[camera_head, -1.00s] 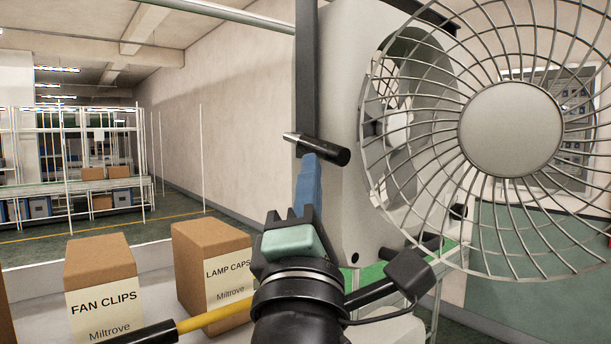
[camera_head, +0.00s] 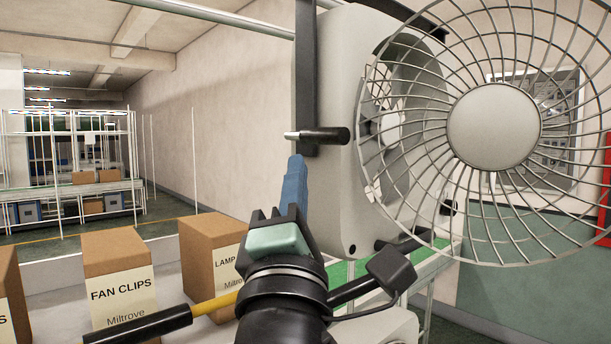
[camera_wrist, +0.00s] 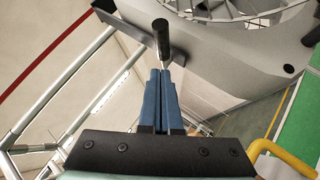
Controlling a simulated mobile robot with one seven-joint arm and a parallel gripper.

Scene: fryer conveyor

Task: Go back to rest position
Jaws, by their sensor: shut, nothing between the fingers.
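My gripper (camera_head: 297,160) has blue fingers, pressed together and empty. It points up in front of the grey fan housing (camera_head: 335,200), just below and left of a black peg with a metal tip (camera_head: 325,135). In the wrist view the closed fingers (camera_wrist: 160,74) point toward the black peg (camera_wrist: 161,38), which sticks out from the dark bracket on the housing. A small gap seems to separate fingertips and peg in the head view.
The fan's wire grille (camera_head: 405,110) fills the right. Cardboard boxes marked FAN CLIPS (camera_head: 115,255) and LAMP CAPS (camera_head: 208,250) stand at the lower left. A green conveyor surface (camera_head: 340,272) runs behind my arm. Racks (camera_head: 80,160) stand far left.

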